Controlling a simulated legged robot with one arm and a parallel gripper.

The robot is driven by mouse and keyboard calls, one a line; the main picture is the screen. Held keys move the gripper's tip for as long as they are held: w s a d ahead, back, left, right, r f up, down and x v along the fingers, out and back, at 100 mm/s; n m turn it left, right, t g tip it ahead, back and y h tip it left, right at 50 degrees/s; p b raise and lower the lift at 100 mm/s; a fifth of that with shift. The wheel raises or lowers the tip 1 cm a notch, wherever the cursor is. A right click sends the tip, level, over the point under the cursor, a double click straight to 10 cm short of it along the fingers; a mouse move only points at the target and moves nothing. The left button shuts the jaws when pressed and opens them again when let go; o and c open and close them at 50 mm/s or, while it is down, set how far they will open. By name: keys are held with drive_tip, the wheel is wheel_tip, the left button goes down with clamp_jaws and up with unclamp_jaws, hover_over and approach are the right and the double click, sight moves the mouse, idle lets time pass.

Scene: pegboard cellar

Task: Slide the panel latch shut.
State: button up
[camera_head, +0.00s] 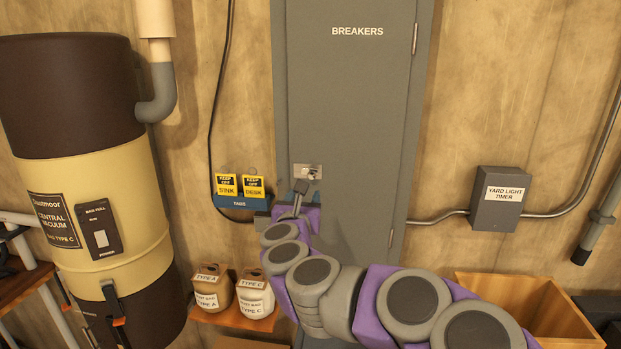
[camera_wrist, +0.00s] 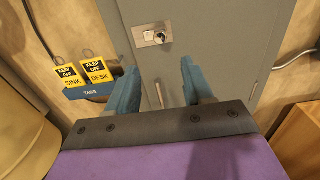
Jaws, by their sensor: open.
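The grey breaker panel (camera_head: 348,90) is marked BREAKERS, and its door looks closed. The panel latch (camera_head: 308,171) is a small silver plate with a knob, low on the left side of the door. The latch also shows in the wrist view (camera_wrist: 152,36), ahead of the fingers, with its knob toward the right of the plate. My gripper (camera_head: 297,192) is just below the latch in the head view. In the wrist view my gripper (camera_wrist: 156,88) has its two blue fingers spread apart with nothing between them, not touching the latch.
A blue tag holder (camera_head: 240,201) with yellow KEEP OFF tags hangs left of the panel. A vacuum canister (camera_head: 100,165) stands far left. Two bag containers (camera_head: 232,292) sit on a low shelf. A timer box (camera_head: 499,198) and wooden bin (camera_head: 530,305) are at the right.

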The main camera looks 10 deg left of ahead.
sight(311, 176)
drive_tip(key=w+p, duration=0.2)
drive_tip(key=w, duration=1)
drive_tip(key=shift+w+d, duration=0.1)
clamp_jaws()
idle(0.5)
